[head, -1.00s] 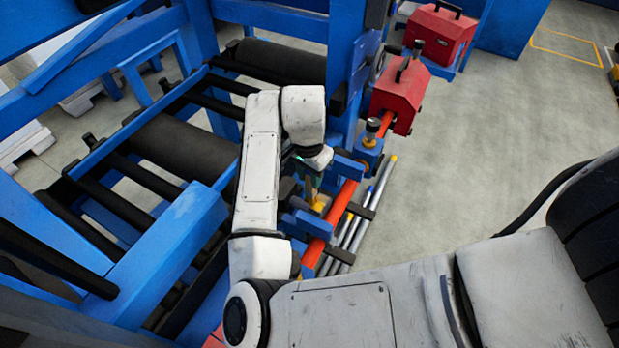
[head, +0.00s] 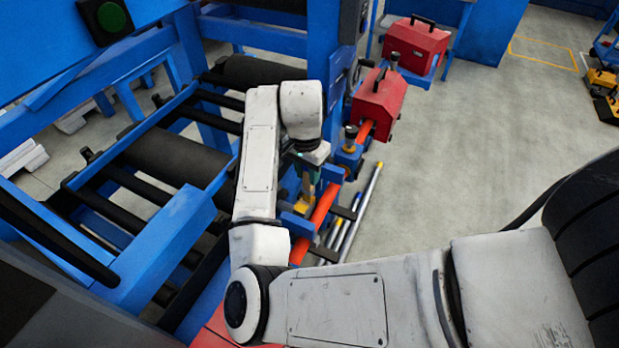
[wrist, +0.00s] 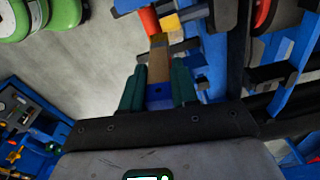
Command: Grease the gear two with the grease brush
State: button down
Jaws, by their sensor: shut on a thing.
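My gripper (wrist: 158,90) is shut on the grease brush (wrist: 158,66). The brush shows a blue end between the green fingers, a tan middle and a yellow part at its far end. In the head view my gripper (head: 309,172) hangs below the white wrist, with the brush (head: 303,203) partly hidden, beside the orange shaft (head: 325,203). In the wrist view the yellow end appears near the orange shaft (wrist: 149,20); I cannot tell whether they touch. I cannot pick out gear two in either view.
A blue machine frame with black rollers (head: 165,160) stands left of my arm. A red housing (head: 378,103) is at the shaft's far end, with a red box (head: 415,47) behind. Silver bars (head: 352,222) lie right of the shaft.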

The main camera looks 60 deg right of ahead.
jog(key=shift+r, duration=1.7)
